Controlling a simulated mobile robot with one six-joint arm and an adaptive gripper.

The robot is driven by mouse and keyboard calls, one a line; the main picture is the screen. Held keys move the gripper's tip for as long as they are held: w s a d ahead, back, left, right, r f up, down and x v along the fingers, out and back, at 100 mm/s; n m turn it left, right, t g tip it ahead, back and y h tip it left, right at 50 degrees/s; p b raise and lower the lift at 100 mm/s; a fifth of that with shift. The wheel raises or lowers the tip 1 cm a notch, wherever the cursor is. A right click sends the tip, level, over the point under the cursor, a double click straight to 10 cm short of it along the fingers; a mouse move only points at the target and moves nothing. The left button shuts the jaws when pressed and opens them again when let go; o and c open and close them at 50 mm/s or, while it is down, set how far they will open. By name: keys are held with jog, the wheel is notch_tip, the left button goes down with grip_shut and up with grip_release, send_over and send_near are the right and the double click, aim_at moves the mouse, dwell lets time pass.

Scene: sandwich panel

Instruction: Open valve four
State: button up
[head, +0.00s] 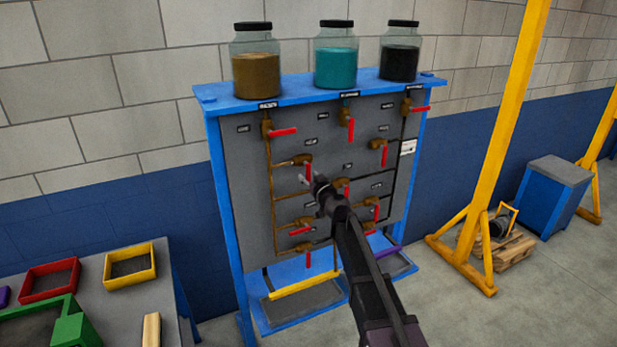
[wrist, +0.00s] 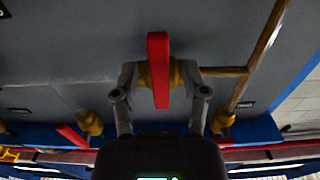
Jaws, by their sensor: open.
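The grey valve panel (head: 250,165) stands against the wall in a blue frame and carries several brass valves with red handles. The valve in front of my gripper has a brass body (head: 293,161) and a red handle (head: 308,168) hanging down. Its labels are too small to read, so I cannot tell the valve's number. My gripper (head: 306,182) is close to this handle. In the wrist view, my gripper (wrist: 160,72) is open, with one finger on each side of the red handle (wrist: 158,60) and brass body. I cannot tell whether the fingers touch it.
Other red handles (head: 283,132) are close around, above and below. Brown pipes (head: 271,180) run between valves. Jars of brown (head: 256,75), teal (head: 335,68) and black (head: 399,60) contents stand on top. A table with trays (head: 130,268) is at left, a yellow post (head: 500,140) at right.

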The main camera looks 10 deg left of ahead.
jog(key=shift+w+a, duration=0.2)
jog(key=shift+w, duration=0.1)
grip_shut()
